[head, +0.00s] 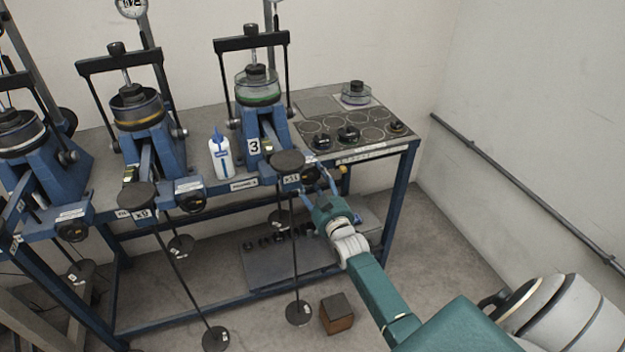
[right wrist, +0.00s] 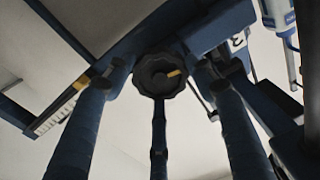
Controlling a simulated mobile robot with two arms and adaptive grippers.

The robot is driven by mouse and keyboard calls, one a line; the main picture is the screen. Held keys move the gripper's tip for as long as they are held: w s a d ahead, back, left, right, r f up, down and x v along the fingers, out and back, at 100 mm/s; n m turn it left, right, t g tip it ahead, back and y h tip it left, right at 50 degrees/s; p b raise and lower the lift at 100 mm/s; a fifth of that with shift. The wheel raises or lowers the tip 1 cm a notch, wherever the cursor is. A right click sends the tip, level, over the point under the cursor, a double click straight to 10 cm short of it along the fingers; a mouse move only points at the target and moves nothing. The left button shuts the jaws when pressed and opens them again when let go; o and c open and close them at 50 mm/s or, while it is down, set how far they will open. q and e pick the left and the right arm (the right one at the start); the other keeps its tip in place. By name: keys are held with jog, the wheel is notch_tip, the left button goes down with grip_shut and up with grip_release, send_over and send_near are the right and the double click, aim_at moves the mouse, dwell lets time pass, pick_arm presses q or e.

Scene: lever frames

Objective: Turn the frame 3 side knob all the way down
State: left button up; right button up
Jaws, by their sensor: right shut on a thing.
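Frame 3 (head: 257,137) is a blue lever frame near the right end of the bench, marked with a "3" plate. Its side knob (head: 309,175) is dark and sits by the "x11" label, partly hidden by my fingers. My right gripper (head: 320,182) reaches it from the lower right and is shut on it. In the right wrist view the knob (right wrist: 160,76) is black and lobed, with a yellow mark pointing right. My fingers stand around it to the left, right and below. My left gripper is in neither view.
A dark round weight (head: 287,161) sits just above and left of the knob, with a hanger rod below. A white bottle (head: 221,157) stands left of frame 3. A tray of dark weights (head: 350,137) lies to the right. A wooden box (head: 336,313) stands on the floor.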

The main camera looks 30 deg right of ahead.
jog(key=shift+s+a+f, duration=0.15)
jog(key=shift+a+f, duration=0.15)
jog(key=shift+f, duration=0.5)
jog(key=o, duration=1.1)
jog(key=shift+o, duration=0.2)
jog(key=shift+d+r, duration=0.15)
jog(key=shift+r, duration=0.2)
jog(key=v, duration=1.1)
jog(key=shift+s, duration=0.35)
